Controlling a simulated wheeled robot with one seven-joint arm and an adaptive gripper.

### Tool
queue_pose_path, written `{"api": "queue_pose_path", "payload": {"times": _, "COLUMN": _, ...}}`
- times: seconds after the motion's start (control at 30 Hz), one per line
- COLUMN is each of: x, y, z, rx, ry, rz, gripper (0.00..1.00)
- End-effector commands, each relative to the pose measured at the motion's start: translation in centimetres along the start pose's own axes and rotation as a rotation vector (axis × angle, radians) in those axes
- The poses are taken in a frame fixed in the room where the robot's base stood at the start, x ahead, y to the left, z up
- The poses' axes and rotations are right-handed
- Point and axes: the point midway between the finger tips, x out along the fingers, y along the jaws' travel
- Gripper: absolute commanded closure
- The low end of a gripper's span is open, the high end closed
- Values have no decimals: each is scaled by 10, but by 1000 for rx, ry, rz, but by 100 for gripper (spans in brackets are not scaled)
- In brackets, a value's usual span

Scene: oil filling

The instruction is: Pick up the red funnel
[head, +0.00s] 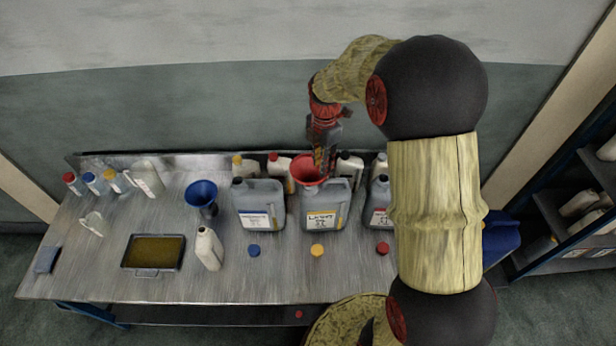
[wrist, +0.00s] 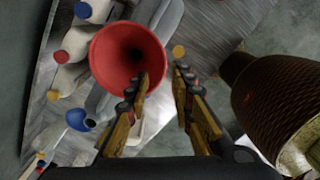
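The red funnel (head: 304,170) stands mouth up at the top of the middle grey jug (head: 322,211); its lower end is hidden. In the wrist view the red funnel (wrist: 112,50) fills the upper left, with its dark hole facing the camera. My gripper (head: 324,158) points down at the right side of the funnel's rim. In the wrist view my gripper (wrist: 161,79) is open. Its left finger overlaps the funnel's mouth and its right finger lies just outside the rim. I cannot tell whether either finger touches the funnel.
Grey jugs stand to the left (head: 259,211) and right (head: 378,214), with small bottles behind. A blue funnel (head: 201,194), a white bottle (head: 208,249) and an oil-filled tray (head: 153,269) are on the left. Loose caps lie in front, including a yellow cap (head: 317,251). The front strip of the metal table is mostly clear.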

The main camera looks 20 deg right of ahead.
Motion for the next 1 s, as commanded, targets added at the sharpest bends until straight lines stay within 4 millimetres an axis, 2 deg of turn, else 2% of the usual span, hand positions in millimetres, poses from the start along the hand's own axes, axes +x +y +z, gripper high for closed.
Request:
{"api": "queue_pose_path", "payload": {"times": 0.5, "x": 60, "y": -6, "z": 0, "rx": 3, "ry": 1, "rz": -1, "gripper": 76}}
{"api": "queue_pose_path", "payload": {"times": 0.8, "x": 64, "y": -6, "z": 0, "rx": 3, "ry": 0, "rz": -1, "gripper": 77}}
{"api": "queue_pose_path", "payload": {"times": 1.0, "x": 64, "y": -6, "z": 0, "rx": 3, "ry": 0, "rz": -1, "gripper": 88}}
